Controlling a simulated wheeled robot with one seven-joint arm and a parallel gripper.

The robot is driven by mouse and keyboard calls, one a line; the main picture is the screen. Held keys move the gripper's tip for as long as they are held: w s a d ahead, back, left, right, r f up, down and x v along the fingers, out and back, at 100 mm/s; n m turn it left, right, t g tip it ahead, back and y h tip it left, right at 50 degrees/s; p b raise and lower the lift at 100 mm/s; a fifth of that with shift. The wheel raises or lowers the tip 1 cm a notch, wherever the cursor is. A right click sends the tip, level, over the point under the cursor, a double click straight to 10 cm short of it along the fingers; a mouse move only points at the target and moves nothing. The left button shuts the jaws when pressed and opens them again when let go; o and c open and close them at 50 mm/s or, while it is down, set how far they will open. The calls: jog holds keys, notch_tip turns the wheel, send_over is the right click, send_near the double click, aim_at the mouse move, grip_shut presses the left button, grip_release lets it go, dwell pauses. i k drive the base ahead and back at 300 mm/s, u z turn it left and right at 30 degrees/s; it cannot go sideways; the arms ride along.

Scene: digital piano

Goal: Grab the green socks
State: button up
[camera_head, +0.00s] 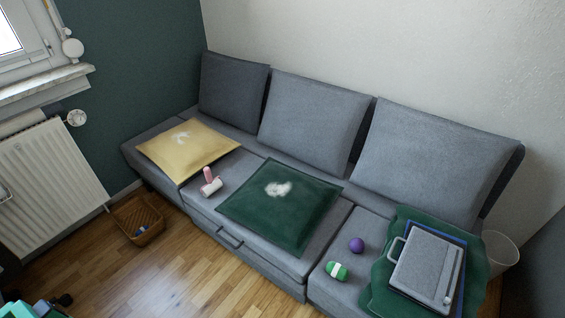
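A small green bundle with a white band (336,271), which looks like the rolled green socks, lies on the grey sofa seat near its front edge. It is right of the dark green cushion and left of the green cloth, apart from both. Nothing covers it. My gripper is not in view.
A purple ball (356,245) lies just behind the green bundle. A grey case (427,265) lies on the green cloth (381,273) to the right. A dark green cushion (278,215), a yellow cushion (187,150) and a wicker basket (138,221) are further left. The wooden floor (190,275) in front is mostly clear.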

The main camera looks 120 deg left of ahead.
aim_at(337, 270)
jog(key=u, duration=4.2)
jog(key=k, duration=0.55)
jog(key=z, duration=0.1)
jog(key=i, duration=0.55)
jog(key=z, duration=0.1)
